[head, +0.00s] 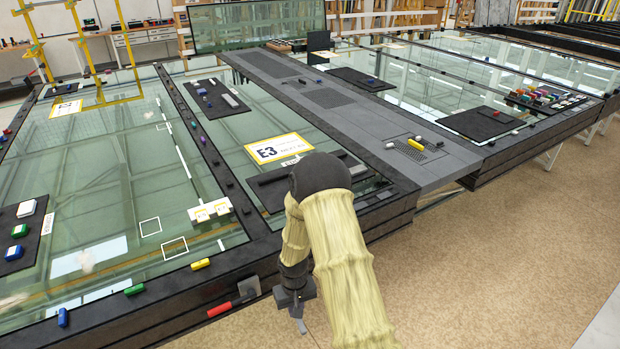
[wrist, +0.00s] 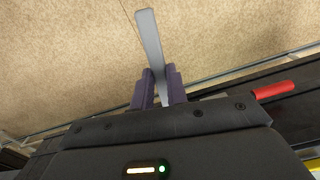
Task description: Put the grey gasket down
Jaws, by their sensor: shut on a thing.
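The grey gasket (wrist: 150,42) is a long thin grey strip in the wrist view. My gripper (wrist: 161,88) is shut on it, with one purple-grey finger on each side, and the strip sticks out well past the fingertips. In the head view my gripper (head: 297,304) is low, just off the near edge of the dark table frame, over the tan floor. The gasket's end (head: 301,326) shows below it there, tilted.
Yellow (head: 200,264), green (head: 134,289) and blue (head: 63,317) pieces lie along that edge. A sign marked E3 (head: 279,149) and a dark mat (head: 217,102) lie on glass.

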